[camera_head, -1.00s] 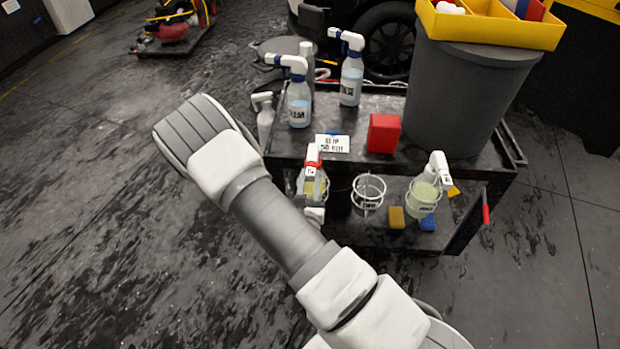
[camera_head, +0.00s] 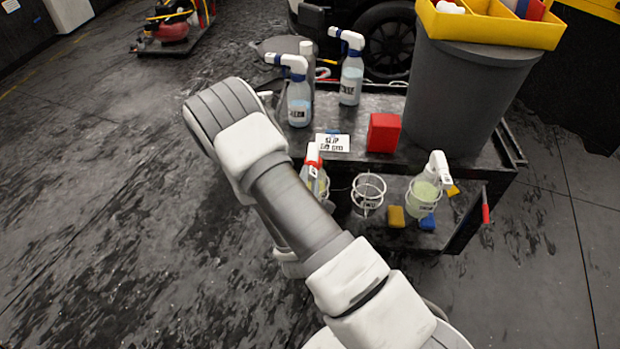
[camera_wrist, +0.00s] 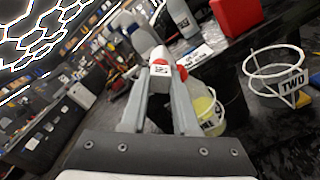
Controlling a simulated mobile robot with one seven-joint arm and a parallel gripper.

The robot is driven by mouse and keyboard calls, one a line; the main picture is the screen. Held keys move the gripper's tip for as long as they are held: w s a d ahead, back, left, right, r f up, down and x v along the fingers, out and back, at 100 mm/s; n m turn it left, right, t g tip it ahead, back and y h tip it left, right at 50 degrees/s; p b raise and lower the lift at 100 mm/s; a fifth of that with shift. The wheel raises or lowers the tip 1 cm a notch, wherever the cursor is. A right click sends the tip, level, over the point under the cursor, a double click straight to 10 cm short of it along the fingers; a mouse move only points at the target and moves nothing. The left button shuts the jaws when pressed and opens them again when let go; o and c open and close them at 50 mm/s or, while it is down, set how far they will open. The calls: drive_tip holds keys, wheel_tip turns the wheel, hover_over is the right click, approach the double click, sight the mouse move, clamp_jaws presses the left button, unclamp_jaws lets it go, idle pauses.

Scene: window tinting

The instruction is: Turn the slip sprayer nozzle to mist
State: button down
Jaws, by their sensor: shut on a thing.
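The slip sprayer has a red and white head (camera_head: 313,158) and a clear bottle with yellowish liquid (camera_head: 323,184). It stands at the cart's near left, partly hidden by my arm in the head view. In the wrist view, my gripper (camera_wrist: 163,85) is closed around the sprayer's white nozzle (camera_wrist: 160,73), with a finger on each side. The nozzle has a small dark marking on its face, too small to read. The bottle (camera_wrist: 208,108) shows behind the right finger. My gripper is hidden in the head view.
An empty white ring holder (camera_head: 368,192) is beside the sprayer, and another sprayer (camera_head: 425,190) stands further right. Two blue-headed sprayers (camera_head: 299,100) (camera_head: 351,78), a red block (camera_head: 383,132) and a sign card (camera_head: 332,143) are on the cart top. A grey bin (camera_head: 465,90) stands right.

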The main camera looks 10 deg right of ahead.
drive_tip(key=shift+m+b, duration=2.3)
drive_tip(key=shift+m, duration=2.5)
drive_tip(key=c, duration=0.6)
unclamp_jaws()
drive_tip(key=shift+c, duration=0.2)
drive_tip(key=shift+s+a, duration=0.1)
